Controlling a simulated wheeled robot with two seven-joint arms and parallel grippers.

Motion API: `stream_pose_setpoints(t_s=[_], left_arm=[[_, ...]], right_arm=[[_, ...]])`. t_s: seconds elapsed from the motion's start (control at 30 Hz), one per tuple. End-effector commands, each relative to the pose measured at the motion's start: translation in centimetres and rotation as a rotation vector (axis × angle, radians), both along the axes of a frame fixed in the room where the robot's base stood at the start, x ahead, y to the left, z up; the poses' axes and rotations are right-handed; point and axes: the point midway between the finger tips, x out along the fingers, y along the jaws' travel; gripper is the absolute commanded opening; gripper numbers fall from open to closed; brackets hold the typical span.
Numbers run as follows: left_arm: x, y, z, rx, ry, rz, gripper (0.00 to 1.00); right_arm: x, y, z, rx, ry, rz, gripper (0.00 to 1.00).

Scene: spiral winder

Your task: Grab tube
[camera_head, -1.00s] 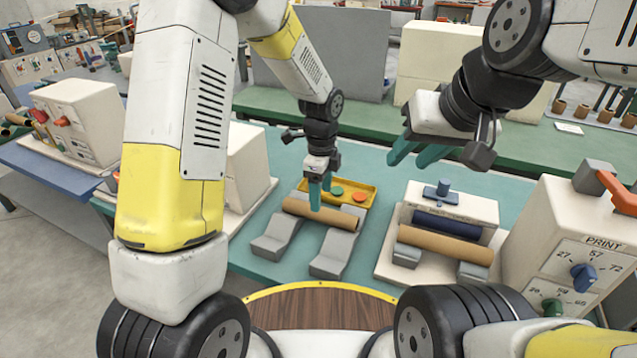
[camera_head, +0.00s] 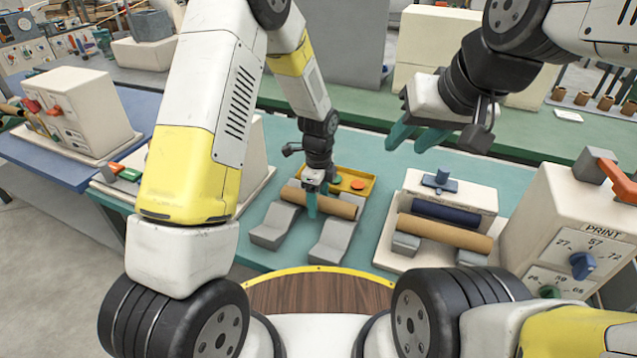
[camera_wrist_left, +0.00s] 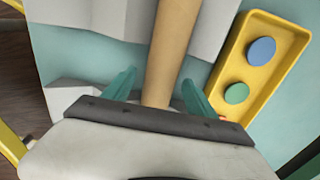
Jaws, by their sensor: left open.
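A brown cardboard tube (camera_head: 337,206) lies across two grey cradle blocks (camera_head: 328,238) on the teal table. My left gripper (camera_head: 317,203) is open and low over the middle of this tube. In the left wrist view the tube (camera_wrist_left: 172,45) runs between the two teal fingers of my left gripper (camera_wrist_left: 160,92), with a gap on each side. A second brown tube (camera_head: 444,232) rests on the front of the white winder, before a dark blue roller (camera_head: 446,212). My right gripper (camera_head: 424,138) is raised above the back of the table, its teal fingers apart and empty.
A yellow tray (camera_head: 367,184) with coloured discs sits right behind the cradles. White machines (camera_head: 75,110) stand at the left. Bare teal table lies between the cradles and winder.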

Motion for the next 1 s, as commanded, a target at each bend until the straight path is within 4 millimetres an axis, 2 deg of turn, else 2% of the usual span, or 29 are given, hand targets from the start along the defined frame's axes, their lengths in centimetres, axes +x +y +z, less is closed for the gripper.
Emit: stream_pose_setpoints(t_s=[0.07,0.3,0.4,0.77,1.0], left_arm=[[0.0,0.0,0.0,0.0,0.0,0.0,0.62],[0.0,0.0,0.0,0.0,0.0,0.001,0.15],[0.0,0.0,0.0,0.0,0.0,0.001,0.0],[0.1,0.0,0.7,-0.002,-0.001,0.002,0.0],[0.1,0.0,3.8,-0.002,-0.003,0.001,0.0]], right_arm=[[0.0,0.0,0.0,0.0,0.0,0.0,0.36],[0.0,0.0,0.0,0.0,0.0,0.0,0.36],[0.0,0.0,0.0,0.0,0.0,0.0,0.36],[0.0,0.0,0.0,0.0,0.0,0.0,0.36],[0.0,0.0,0.0,0.0,0.0,0.0,0.36]])
